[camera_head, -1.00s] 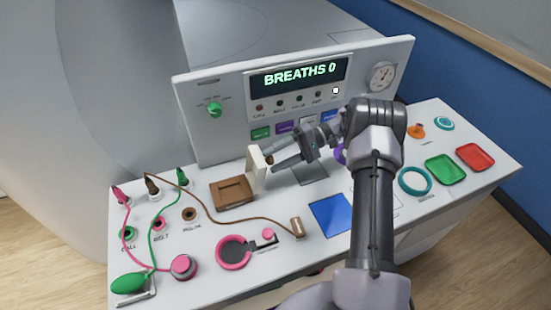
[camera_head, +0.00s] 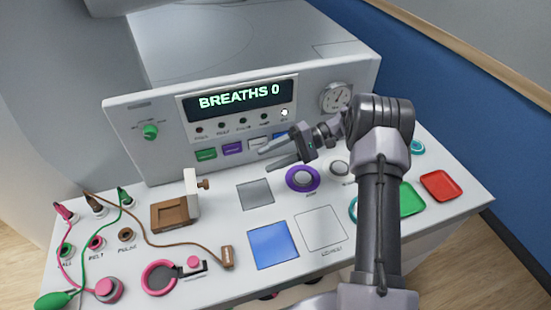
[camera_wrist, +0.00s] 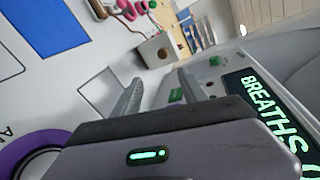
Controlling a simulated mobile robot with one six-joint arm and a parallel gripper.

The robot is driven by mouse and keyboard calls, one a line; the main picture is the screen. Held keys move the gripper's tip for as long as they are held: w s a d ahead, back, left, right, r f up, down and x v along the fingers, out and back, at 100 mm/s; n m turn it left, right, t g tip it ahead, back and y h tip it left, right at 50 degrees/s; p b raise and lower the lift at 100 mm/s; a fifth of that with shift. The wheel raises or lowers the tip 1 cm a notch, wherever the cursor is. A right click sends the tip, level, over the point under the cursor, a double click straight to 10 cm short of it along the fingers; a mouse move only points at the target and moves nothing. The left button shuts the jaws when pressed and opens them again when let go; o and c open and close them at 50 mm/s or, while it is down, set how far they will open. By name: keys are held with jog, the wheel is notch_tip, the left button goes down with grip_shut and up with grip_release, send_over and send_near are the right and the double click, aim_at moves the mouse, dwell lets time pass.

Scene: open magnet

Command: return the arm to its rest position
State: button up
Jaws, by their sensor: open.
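My gripper (camera_head: 276,157) is open and empty in the head view. It hangs above the back of the white console, in front of the panel with the BREATHS 0 display (camera_head: 237,97). In the wrist view its two fingers (camera_wrist: 155,92) stand apart with nothing between them. My arm reaches up from the bottom right of the head view and hides part of the console's right side.
Below and around the gripper lie a grey square (camera_head: 255,194), a purple ring with a grey knob (camera_head: 303,179) and a blue square (camera_head: 273,246). A brown and white block fixture (camera_head: 172,213) stands to the left. Green (camera_head: 410,200) and red trays (camera_head: 442,186) lie right.

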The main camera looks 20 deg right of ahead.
jog(key=s+a+r+h+b, duration=0.1)
jog(key=s+a+r+h, duration=0.65)
jog(key=s+r, duration=0.45)
jog(key=s+r+m+t+h+b, duration=0.1)
jog(key=s+t+h, duration=0.4)
jog(key=s, duration=1.1)
jog(key=shift+r+t+b, duration=0.3)
jog(key=shift+r+t, duration=0.2)
jog(key=shift+r, duration=0.15)
